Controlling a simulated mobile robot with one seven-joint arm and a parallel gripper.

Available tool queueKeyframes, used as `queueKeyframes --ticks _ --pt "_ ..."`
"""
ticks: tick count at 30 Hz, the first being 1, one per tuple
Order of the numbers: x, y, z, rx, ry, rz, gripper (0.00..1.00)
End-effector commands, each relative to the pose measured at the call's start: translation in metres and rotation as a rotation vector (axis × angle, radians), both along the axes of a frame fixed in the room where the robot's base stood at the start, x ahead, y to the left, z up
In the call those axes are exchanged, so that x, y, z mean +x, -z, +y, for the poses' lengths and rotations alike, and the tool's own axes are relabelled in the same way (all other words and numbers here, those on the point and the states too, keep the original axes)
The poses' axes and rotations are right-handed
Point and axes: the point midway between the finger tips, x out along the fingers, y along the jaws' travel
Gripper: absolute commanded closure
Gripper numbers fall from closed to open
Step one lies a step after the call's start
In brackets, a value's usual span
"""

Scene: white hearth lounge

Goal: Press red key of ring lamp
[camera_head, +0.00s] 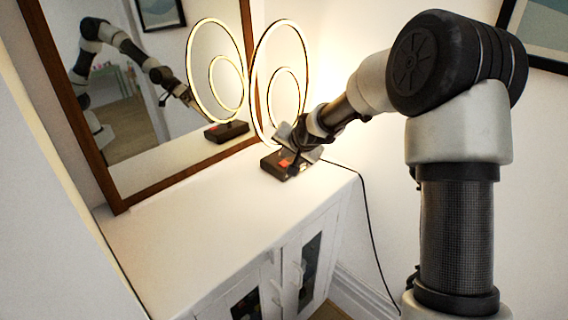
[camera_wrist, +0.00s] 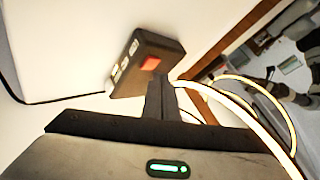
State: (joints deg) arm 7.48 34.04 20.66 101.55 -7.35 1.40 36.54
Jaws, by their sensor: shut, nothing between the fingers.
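The ring lamp (camera_head: 254,84) has two lit rings on a dark box base (camera_head: 268,168), and stands at the back right of a white cabinet. Its red key (camera_head: 284,162) is on top of the base.
The white cabinet top (camera_head: 165,235) is clear in front of the lamp. A brown-framed mirror (camera_head: 140,110) stands behind it, reflecting the lamp and my arm. A dark cord (camera_head: 366,215) runs from the lamp over the cabinet's right edge.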

Motion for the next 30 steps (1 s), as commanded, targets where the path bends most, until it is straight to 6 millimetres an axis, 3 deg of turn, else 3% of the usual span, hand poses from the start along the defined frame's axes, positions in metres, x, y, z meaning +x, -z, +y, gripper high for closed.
queueKeyframes --ticks 30 --pt "0.0000 0.0086 0.0001 0.000 0.000 0.000 1.00"
